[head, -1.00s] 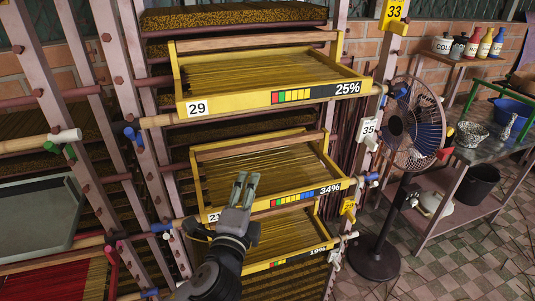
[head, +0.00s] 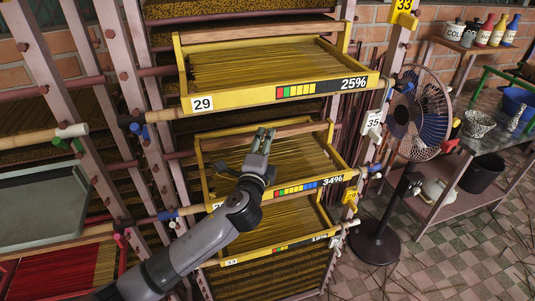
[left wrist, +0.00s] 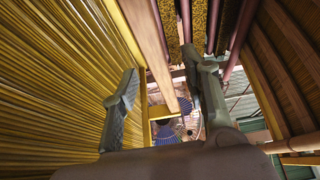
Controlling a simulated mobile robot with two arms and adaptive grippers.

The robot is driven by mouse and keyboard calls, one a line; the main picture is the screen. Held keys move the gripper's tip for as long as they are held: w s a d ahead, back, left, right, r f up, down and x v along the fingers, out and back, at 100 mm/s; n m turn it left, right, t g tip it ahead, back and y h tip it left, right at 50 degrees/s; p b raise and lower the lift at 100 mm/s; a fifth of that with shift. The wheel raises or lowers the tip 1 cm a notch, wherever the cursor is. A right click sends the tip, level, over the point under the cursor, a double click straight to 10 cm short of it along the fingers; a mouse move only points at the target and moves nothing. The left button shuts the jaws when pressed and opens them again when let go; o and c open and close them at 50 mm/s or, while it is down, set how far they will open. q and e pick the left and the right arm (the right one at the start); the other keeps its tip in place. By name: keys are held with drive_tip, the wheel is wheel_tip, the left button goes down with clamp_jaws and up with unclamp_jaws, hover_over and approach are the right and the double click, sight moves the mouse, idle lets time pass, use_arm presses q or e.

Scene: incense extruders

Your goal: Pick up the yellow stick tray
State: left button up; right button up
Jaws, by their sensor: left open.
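Three yellow trays of thin sticks stand one above another on the rack. The top tray (head: 235,98) is marked 29 and 25%. The middle tray (head: 335,167) is marked 34%. The bottom tray (head: 255,257) is below it. My left gripper (head: 264,141) is over the middle tray, near its wooden back rail (head: 228,140), with my arm covering its front left corner. The left gripper (left wrist: 168,88) is open in the left wrist view, with yellow sticks (left wrist: 60,90) to the left and a wooden bar (left wrist: 150,45) showing between the fingers. Contact cannot be told. My right gripper is not in view.
Rack posts (head: 388,90) flank the trays. A standing fan (head: 418,115) is to the right, beside a metal table (head: 478,150) with bowls. A grey tray (head: 40,205) is at the left. Tiled floor (head: 425,255) is open at the lower right.

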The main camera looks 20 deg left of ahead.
use_arm(q)
drive_tip(key=w, duration=0.1)
drive_tip(key=w+p, duration=0.1)
drive_tip(key=w, duration=0.3)
drive_tip(key=shift+a+f, duration=0.25)
drive_tip(key=shift+a, duration=0.15)
clamp_jaws()
idle(0.4)
drive_tip(key=shift+r, duration=0.1)
